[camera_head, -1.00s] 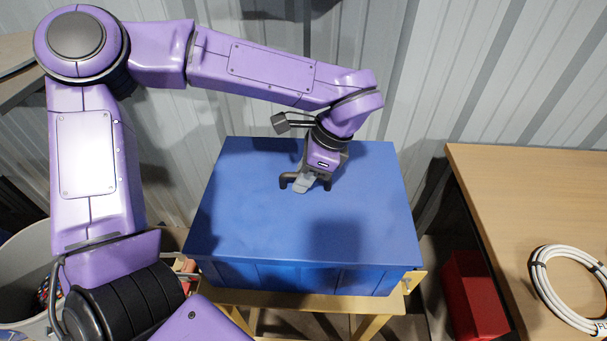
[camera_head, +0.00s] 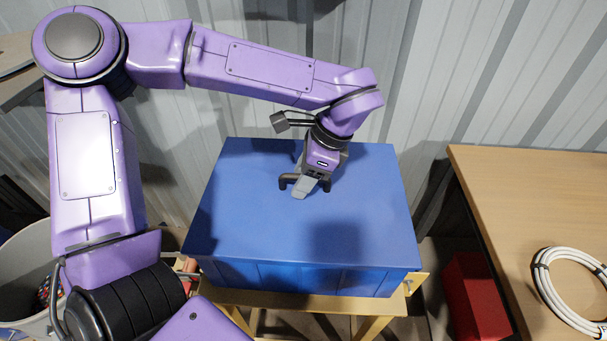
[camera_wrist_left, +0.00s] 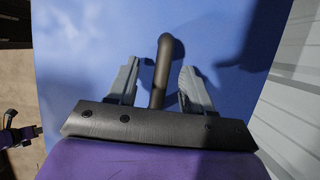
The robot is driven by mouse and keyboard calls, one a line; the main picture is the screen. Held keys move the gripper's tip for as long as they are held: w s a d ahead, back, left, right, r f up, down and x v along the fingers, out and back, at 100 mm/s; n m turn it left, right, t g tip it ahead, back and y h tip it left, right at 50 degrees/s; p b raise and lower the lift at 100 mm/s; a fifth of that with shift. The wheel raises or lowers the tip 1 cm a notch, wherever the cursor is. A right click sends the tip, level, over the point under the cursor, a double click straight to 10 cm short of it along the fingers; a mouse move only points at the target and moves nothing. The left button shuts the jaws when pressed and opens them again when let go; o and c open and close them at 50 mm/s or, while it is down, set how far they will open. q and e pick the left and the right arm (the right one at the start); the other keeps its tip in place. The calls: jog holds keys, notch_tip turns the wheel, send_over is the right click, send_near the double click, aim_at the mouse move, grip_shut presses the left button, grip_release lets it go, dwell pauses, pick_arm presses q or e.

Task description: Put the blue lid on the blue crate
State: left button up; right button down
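The blue lid (camera_head: 250,215) lies flat over the top of the blue crate (camera_head: 300,278), its edges roughly lined up with the crate walls. The lid's dark handle (camera_head: 327,186) stands up from its middle and also shows in the left wrist view (camera_wrist_left: 162,70). My left gripper (camera_head: 304,190) is down over the handle. In the left wrist view its grey fingers (camera_wrist_left: 158,88) are spread on either side of the handle, with blue showing in the gaps. A small purple and black part at the left edge of that view looks like my right gripper (camera_wrist_left: 30,132); its fingers are unclear.
The crate stands on a yellowish wooden stand (camera_head: 250,298). A wooden table (camera_head: 520,200) with a white cable coil (camera_head: 545,285) is at right, with a red box (camera_head: 475,300) below it. A grey bin (camera_head: 20,265) is at lower left. A corrugated wall (camera_head: 480,70) closes the back.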

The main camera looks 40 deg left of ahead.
pick_arm(q)
jog(key=b+v, duration=0.1)
jog(key=v, duration=0.9)
jog(key=shift+d+r, duration=0.1)
jog(key=shift+r, duration=0.2)
